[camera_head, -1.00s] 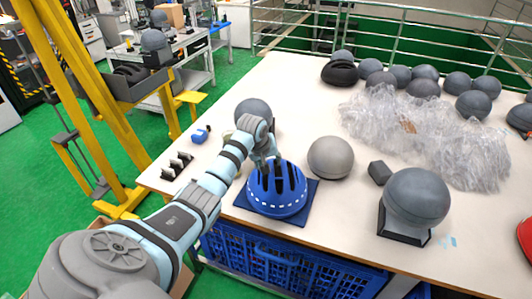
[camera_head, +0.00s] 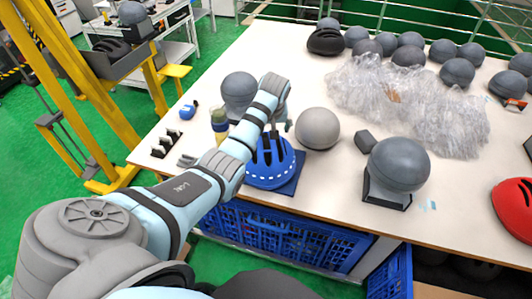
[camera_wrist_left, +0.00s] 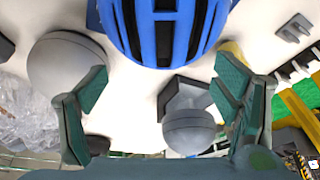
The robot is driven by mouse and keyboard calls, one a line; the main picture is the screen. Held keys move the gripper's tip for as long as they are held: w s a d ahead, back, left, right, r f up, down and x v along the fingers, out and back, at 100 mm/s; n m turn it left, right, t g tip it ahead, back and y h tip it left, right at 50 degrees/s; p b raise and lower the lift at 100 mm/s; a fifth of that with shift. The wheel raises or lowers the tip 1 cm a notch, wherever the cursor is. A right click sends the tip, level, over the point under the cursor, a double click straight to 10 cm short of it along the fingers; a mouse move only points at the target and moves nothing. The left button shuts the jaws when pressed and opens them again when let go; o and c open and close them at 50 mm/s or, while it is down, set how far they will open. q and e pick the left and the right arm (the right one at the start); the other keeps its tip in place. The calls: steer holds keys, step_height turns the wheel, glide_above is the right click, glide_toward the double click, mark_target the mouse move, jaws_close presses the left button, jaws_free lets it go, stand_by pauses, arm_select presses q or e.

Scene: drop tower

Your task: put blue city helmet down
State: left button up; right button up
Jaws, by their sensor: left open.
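The blue city helmet (camera_head: 268,168), with dark vents and a white dashed line near its rim, rests upright on a dark blue square mat (camera_head: 291,186) at the table's near edge. My left gripper (camera_head: 277,128) is just above and behind the helmet and partly hides its top. In the left wrist view the helmet (camera_wrist_left: 165,30) fills the top middle, beyond the fingertips. The fingers of my left gripper (camera_wrist_left: 164,85) are spread wide with nothing between them. My right gripper is not in view.
A light grey ball (camera_head: 318,128) stands right of the helmet and a grey headform (camera_head: 239,92) behind it. A larger grey headform (camera_head: 397,165) and a red helmet (camera_head: 514,207) are to the right. Crumpled clear plastic (camera_head: 410,105) covers the table's middle.

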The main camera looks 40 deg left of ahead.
arm_select(q)
step_height(320, 180, down, 7)
steer(key=a+b, duration=0.1)
steer(key=shift+w+a, duration=0.2)
steer(key=shift+w, duration=0.2)
steer(key=shift+a, duration=0.1)
steer(key=shift+c, duration=0.3)
jaws_close()
